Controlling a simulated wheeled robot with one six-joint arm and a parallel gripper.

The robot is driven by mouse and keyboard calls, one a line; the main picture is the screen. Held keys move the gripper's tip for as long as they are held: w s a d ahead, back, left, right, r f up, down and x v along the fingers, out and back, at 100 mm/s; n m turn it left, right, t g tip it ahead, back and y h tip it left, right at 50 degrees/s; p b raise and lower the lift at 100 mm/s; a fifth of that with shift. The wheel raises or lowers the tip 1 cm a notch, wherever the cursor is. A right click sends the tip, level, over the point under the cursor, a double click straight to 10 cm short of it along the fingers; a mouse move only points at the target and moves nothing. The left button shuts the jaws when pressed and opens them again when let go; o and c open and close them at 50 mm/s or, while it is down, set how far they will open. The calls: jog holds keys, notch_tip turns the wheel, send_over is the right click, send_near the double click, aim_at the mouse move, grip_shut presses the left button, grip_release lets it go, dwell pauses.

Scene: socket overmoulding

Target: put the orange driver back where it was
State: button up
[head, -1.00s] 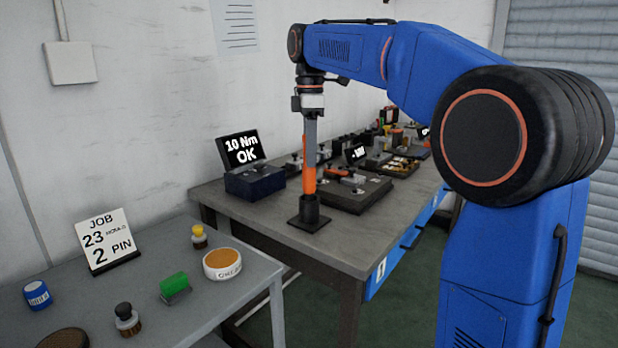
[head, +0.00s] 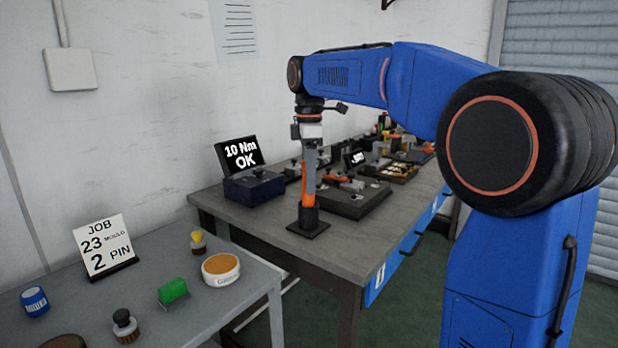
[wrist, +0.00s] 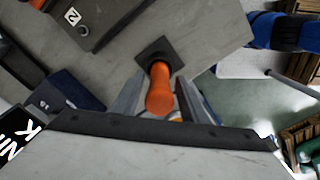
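The orange driver (head: 308,197) stands upright with its lower end in a black holder with a square base (head: 308,226), near the front left corner of the far bench. My gripper (head: 309,182) points straight down over it, its grey fingers along the upper part of the driver. In the wrist view, my gripper (wrist: 162,85) has a finger on each side of the orange driver (wrist: 160,95) and looks shut on it. The holder's dark square base (wrist: 152,48) shows beyond it. The driver's lower tip is hidden inside the holder.
A display reading "10 Nm OK" (head: 240,154) stands behind left of the holder. A dark fixture plate (head: 352,203) lies to its right. More fixtures fill the bench's far end. The near table (head: 240,300) carries a job sign (head: 104,247) and several small items.

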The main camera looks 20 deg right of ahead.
jog(key=shift+r, duration=0.1)
notch_tip(320, 180, up, 12)
jog(key=shift+r, duration=0.1)
dwell(0.7)
jog(key=s+d+f+m+t, duration=0.2)
jog(key=s+f+m, duration=0.6)
jog(key=s+f, duration=0.8)
jog(key=s+d+f+m+t, duration=0.2)
jog(key=s+f+m, duration=0.6)
jog(key=s+f, duration=0.9)
jog(key=d, duration=0.2)
jog(key=shift+s+d+t, duration=0.2)
jog(key=shift+d+t, duration=0.2)
